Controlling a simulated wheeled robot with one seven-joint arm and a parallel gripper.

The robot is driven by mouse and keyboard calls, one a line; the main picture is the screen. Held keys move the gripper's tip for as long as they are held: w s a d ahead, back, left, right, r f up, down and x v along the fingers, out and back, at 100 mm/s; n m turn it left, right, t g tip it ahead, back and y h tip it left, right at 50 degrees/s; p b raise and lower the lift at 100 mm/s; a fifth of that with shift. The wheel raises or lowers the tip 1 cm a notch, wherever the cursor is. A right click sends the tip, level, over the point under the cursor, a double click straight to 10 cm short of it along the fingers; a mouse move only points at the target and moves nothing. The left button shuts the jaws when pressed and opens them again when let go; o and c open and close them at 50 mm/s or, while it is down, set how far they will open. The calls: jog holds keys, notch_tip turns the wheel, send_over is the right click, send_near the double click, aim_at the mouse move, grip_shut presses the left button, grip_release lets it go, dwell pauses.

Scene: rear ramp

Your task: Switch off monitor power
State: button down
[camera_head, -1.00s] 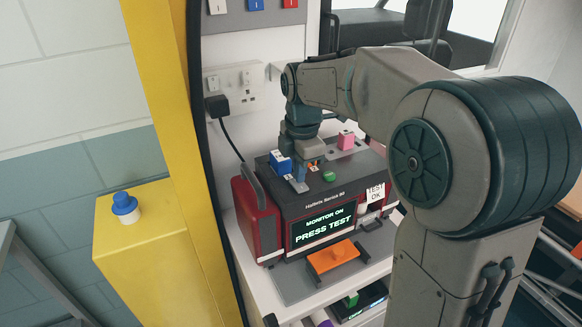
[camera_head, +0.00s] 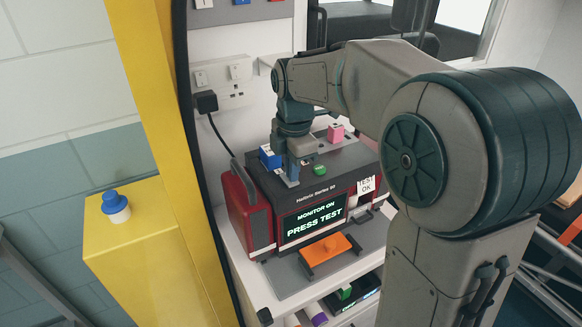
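The monitor (camera_head: 302,203) is a dark box with red sides on a white shelf unit. Its lit screen (camera_head: 314,220) reads "MONITOR ON" and "PRESS TEST". A green button (camera_head: 319,169), a blue block-like control (camera_head: 269,157) and a pink one (camera_head: 336,133) stand on its top. A "TEST OK" tag (camera_head: 366,185) is at its right front. My gripper (camera_head: 291,178) points down at the monitor's top, between the blue control and the green button. Its fingers are small and partly hidden, so I cannot tell their opening or whether they touch anything.
A wall socket (camera_head: 228,84) with a black plug (camera_head: 207,102) and cable is behind the monitor. A yellow post and box (camera_head: 140,225) stand at left, with a blue-capped bottle (camera_head: 115,206) on the box.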

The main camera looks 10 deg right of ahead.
jog(key=shift+r+p, duration=0.45)
jog(key=shift+p, duration=0.05)
notch_tip(320, 180, up, 13)
jog(key=p, duration=0.1)
jog(key=shift+s+d, duration=0.15)
jog(key=shift+s, duration=0.25)
jog(key=shift+p, duration=0.3)
jog(key=shift+a+r+t+p, duration=0.15)
jog(key=shift+a+t+p, duration=0.15)
jog(key=shift+a+p, duration=0.2)
jog(key=f, duration=0.4)
jog(key=w+f+p, duration=0.1)
jog(key=f, duration=0.4)
jog(key=f+p, duration=0.1)
jog(key=f, duration=0.3)
jog(key=shift+w+a+f, duration=0.35)
jog(key=shift+f, duration=0.15)
